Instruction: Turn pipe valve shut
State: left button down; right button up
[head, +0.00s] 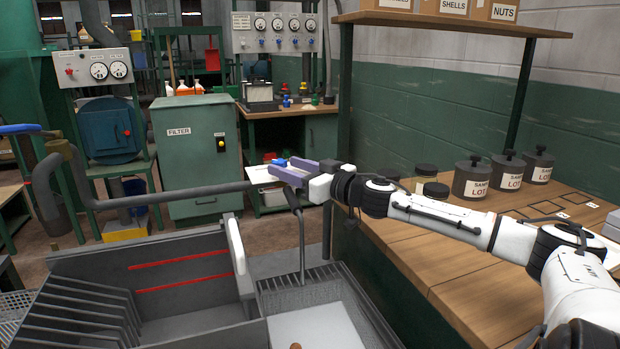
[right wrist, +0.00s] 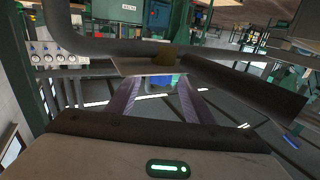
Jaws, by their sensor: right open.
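My right gripper (head: 281,166) reaches in from the right, its two purple fingers parted. A small blue piece (head: 279,162) shows at its fingertips; I cannot tell whether it is a valve handle or lies behind them. In the right wrist view a blue patch (right wrist: 157,86) shows between the open fingers (right wrist: 158,80), with no clear contact. A grey pipe (head: 170,195) runs toward the gripper, which hides what lies behind it. At the far left, a blue lever (head: 20,128) sits by a brownish valve body (head: 60,148). My left gripper is out of view.
A wooden bench (head: 450,250) on the right holds dark jars (head: 472,178). A green filter cabinet (head: 195,155) stands behind.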

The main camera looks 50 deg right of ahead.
jog(key=shift+s+a, duration=0.1)
jog(key=shift+s, duration=0.8)
pick_arm(q)
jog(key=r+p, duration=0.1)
jog(key=p, duration=0.2)
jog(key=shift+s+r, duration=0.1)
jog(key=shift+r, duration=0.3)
pick_arm(e)
jog(key=s, duration=0.4)
jog(key=shift+s+r, duration=0.1)
jog(key=shift+s, duration=0.3)
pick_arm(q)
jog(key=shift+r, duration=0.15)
